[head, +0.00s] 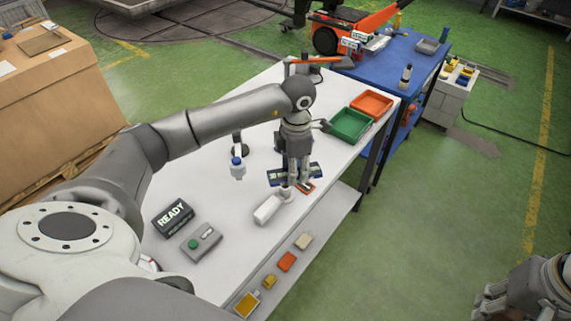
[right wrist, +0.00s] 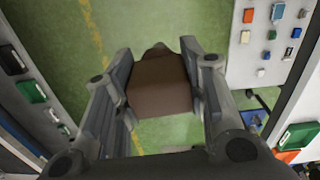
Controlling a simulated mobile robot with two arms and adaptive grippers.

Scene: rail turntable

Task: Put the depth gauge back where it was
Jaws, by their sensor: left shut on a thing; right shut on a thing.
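My left gripper (head: 293,187) points straight down over the white table (head: 215,215). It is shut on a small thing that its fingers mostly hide. I cannot tell for sure whether this is the depth gauge. A dark blue flat piece with pale markings (head: 277,178) lies behind the fingers, and a small orange piece (head: 307,187) shows beside the tips. A white block (head: 267,209) lies just in front and to the left. My right gripper (head: 507,303) is off the table at the lower right. In the right wrist view it is shut on a brown block (right wrist: 158,86).
A black READY sign (head: 172,217) and a grey box with a green button (head: 201,242) stand front left. A blue-capped bottle (head: 237,168) stands left of the gripper. Green (head: 351,125) and orange (head: 371,103) trays are back right. Small coloured blocks lie along the lower shelf (head: 325,220).

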